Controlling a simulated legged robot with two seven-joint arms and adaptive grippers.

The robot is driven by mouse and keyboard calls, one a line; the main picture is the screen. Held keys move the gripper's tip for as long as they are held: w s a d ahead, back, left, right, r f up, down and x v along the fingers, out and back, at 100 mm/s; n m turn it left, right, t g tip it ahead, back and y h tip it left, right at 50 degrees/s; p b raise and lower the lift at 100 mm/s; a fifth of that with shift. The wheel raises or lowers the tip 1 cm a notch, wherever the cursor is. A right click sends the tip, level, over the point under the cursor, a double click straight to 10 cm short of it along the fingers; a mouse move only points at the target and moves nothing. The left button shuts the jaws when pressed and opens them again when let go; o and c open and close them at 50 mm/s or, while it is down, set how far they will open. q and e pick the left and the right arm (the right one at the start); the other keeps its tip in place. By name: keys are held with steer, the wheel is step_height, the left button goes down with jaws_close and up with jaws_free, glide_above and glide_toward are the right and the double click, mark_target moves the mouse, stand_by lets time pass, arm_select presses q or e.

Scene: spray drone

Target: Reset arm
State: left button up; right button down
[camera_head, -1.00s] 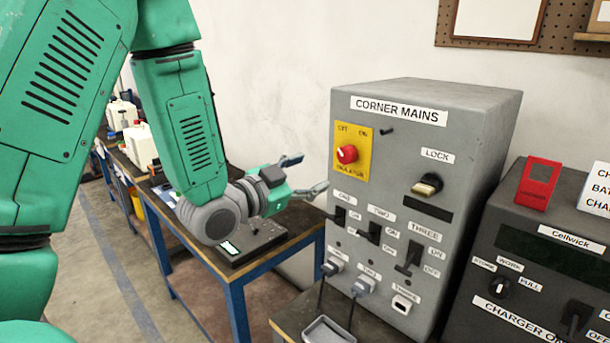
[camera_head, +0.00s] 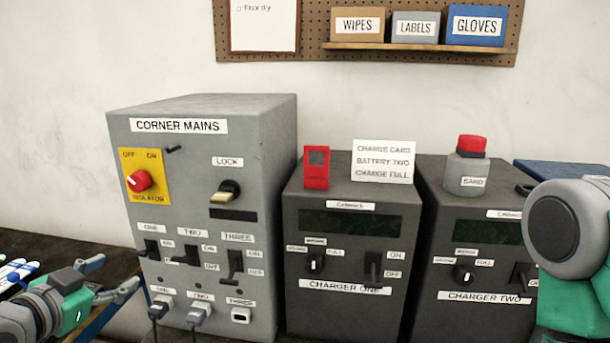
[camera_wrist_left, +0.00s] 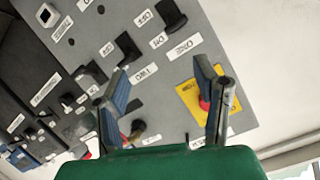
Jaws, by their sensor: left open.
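My left gripper (camera_head: 115,275) is open and empty at the lower left of the head view, beside the left edge of the grey CORNER MAINS box (camera_head: 260,190). In the left wrist view its two fingers (camera_wrist_left: 160,72) are spread in front of the box's panel (camera_wrist_left: 160,105), with the red isolator knob (camera_wrist_left: 204,103) seen near one finger. The panel looks tilted there. I cannot tell the exact gap between fingers and panel. Part of my right arm (camera_head: 572,235) shows at the right edge; its gripper is out of view.
Charger one (camera_head: 350,255) and charger two (camera_head: 465,320) stand right of the mains box. A red tag (camera_head: 317,168), a white card (camera_head: 384,163) and a red-capped SAND bottle (camera_head: 467,165) are on top of them. Plugs and cables (camera_head: 198,312) hang at the box's front.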

arm_select(q)
steer(key=s+d+f+n+g+b, duration=0.15)
steer(key=s+f+g, duration=0.3)
steer(key=f, duration=0.85)
steer(key=s+d+f+n+g+b, duration=0.1)
steer(key=s+d+f+g+b, duration=0.35)
steer(key=f, duration=0.85)
steer(key=s+d+f+n+g+b, duration=0.1)
steer(key=s+f+g, duration=0.1)
steer(key=s+f, duration=0.5)
steer(key=s+d+f+n+g+y, duration=0.1)
steer(key=s+f+g, duration=0.2)
steer(key=s+f, duration=0.3)
steer(key=s, duration=0.4)
steer(key=shift+s+d+f+b, duration=0.35)
steer(key=shift+s+d, duration=0.05)
arm_select(e)
step_height(320, 180, down, 9)
arm_select(q)
steer(key=shift+n, duration=0.25)
arm_select(e)
steer(key=shift+w+r, duration=0.1)
